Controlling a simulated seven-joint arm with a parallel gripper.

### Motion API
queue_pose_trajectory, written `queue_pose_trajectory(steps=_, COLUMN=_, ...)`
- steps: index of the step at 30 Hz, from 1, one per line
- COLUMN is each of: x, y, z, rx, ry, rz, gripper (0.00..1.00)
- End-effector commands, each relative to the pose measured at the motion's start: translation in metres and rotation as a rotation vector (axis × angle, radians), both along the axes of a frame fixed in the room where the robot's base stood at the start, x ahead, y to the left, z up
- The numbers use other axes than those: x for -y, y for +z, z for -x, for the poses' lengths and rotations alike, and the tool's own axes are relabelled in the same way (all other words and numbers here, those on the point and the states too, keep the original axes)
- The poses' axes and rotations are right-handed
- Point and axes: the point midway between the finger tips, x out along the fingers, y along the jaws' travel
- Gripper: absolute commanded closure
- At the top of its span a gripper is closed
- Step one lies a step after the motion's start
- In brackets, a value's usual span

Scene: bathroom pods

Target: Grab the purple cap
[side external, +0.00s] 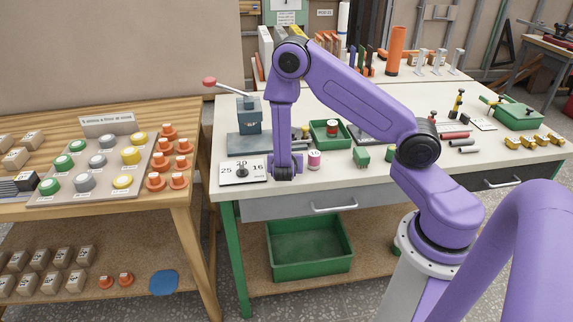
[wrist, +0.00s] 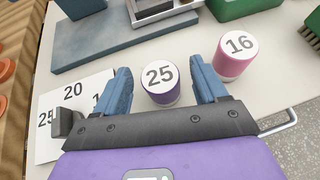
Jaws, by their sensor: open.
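The purple cap (wrist: 160,93) has a white top marked 25 and stands upright on the white bench. In the wrist view it sits between the two blue fingers of my gripper (wrist: 163,80), with bench showing on both sides of it. My gripper is open and low over the bench. In the side external view my gripper (side external: 286,173) is near the front edge of the bench, and the purple cap cannot be made out there. A pink cap (wrist: 232,57) marked 16 stands just right of the right finger; it also shows in the side view (side external: 314,161).
A white card (side external: 243,173) with numbers and a dark post lies left of my gripper. A blue press (side external: 249,117) on a flat base stands behind. The bench's front edge is close.

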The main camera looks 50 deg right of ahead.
Motion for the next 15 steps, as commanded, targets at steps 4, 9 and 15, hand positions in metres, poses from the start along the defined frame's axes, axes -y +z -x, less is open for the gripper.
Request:
queue_pose_trajectory(steps=4, x=0.015, y=-0.009, z=-0.008, rx=0.0, ry=-0.004, rz=-0.001, gripper=0.28)
queue_pose_trajectory(steps=9, x=0.02, y=-0.012, z=-0.012, rx=0.001, ry=0.0, rz=-0.002, gripper=0.28)
queue_pose_trajectory(steps=15, x=0.019, y=-0.012, z=-0.012, rx=0.001, ry=0.0, rz=-0.002, gripper=0.38)
